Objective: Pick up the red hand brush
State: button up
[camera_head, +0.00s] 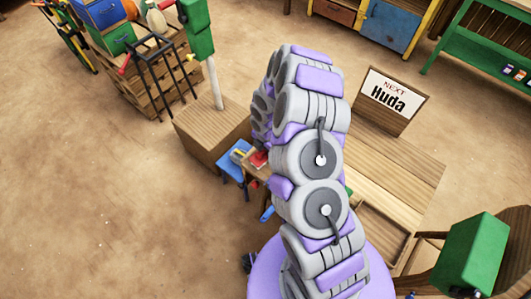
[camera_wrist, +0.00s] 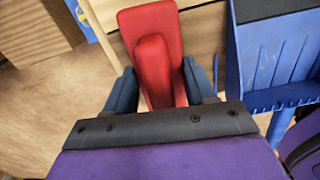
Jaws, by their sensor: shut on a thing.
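The red hand brush (camera_wrist: 152,60) stands out in the wrist view, with a wide part at the top and a narrower raised part running down towards my gripper. My gripper (camera_wrist: 160,84) has one dark blue finger on each side of it and is shut on it. The lower end of the brush is hidden behind the gripper's dark front edge. In the head view a small red patch (camera_head: 259,159) shows just left of my arm, probably the brush. The gripper itself is hidden there behind the arm.
A blue slotted thing (camera_wrist: 278,65) is close on the right in the wrist view. In the head view a wooden counter (camera_head: 405,160) with a "NEXT Huda" sign (camera_head: 392,99) stands right of my arm. A wooden box (camera_head: 213,135) stands left. The floor at far left is clear.

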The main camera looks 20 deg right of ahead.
notch_tip(320, 180, up, 10)
jog(key=shift+p, duration=1)
